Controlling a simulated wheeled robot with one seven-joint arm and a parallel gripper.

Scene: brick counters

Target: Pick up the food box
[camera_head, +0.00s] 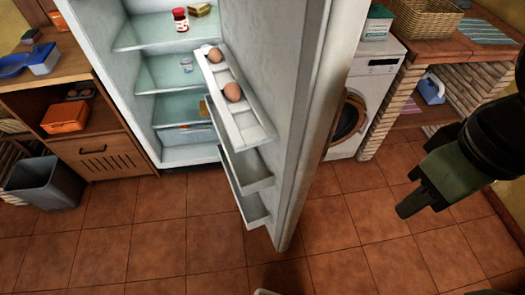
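The fridge (140,100) stands open at the upper left, its door (300,130) swung out toward me. A small yellowish-brown box (200,10) lies on its top visible shelf, right of a red-lidded jar (180,19). Another small yellowish item (204,108) shows on a lower shelf, partly hidden by the door racks. I cannot tell for sure which is the food box. My gripper (408,207) is at the right, above the tiled floor, apart from the door and both items. Its finger opening cannot be made out.
Door racks hold two eggs (232,92). A washing machine (367,95) and a brick counter (450,50) with a basket (425,18) stand right of the door. A wooden cabinet (105,150) and grey bin (45,183) are left. The foreground floor (150,250) is mostly clear.

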